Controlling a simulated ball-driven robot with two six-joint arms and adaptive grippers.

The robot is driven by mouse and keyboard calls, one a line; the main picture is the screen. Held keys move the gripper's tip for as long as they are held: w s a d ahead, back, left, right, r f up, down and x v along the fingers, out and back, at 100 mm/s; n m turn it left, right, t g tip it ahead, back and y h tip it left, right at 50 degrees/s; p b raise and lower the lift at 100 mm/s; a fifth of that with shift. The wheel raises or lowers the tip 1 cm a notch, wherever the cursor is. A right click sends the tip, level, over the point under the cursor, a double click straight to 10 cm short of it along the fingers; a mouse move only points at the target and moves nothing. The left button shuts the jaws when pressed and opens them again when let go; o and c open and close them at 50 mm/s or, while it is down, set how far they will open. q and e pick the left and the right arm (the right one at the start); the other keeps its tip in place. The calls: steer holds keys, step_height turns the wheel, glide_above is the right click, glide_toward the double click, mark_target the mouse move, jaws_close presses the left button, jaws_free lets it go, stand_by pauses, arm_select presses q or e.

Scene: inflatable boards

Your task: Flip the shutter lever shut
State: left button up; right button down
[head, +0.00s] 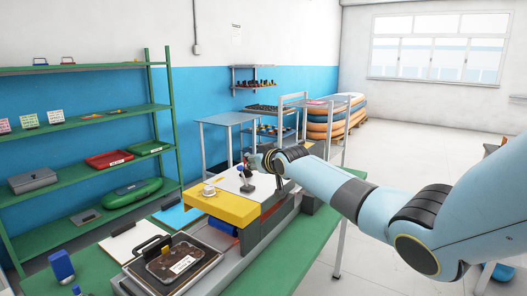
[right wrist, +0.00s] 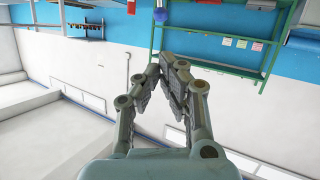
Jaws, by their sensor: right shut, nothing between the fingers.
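My right arm reaches in from the right in the head view, over the bench machine. Its gripper (head: 250,161) is small there and partly hidden by its own wrist. In the right wrist view the right gripper (right wrist: 167,62) has its fingertips together with nothing between them. A small dark upright part (head: 247,183), perhaps the shutter lever, stands on the pale top behind the yellow block (head: 225,207), just below the gripper. I cannot tell its position or whether the gripper touches it. My left gripper is not in view.
A green shelf rack (head: 75,115) stands left. Open floor lies to the right.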

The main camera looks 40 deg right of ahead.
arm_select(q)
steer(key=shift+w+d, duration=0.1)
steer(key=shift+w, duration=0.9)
arm_select(e)
steer(key=r+v, duration=0.1)
steer(key=v, duration=0.5)
steer(key=shift+w, duration=0.15)
steer(key=shift+a, duration=0.1)
steer(key=shift+w, duration=0.1)
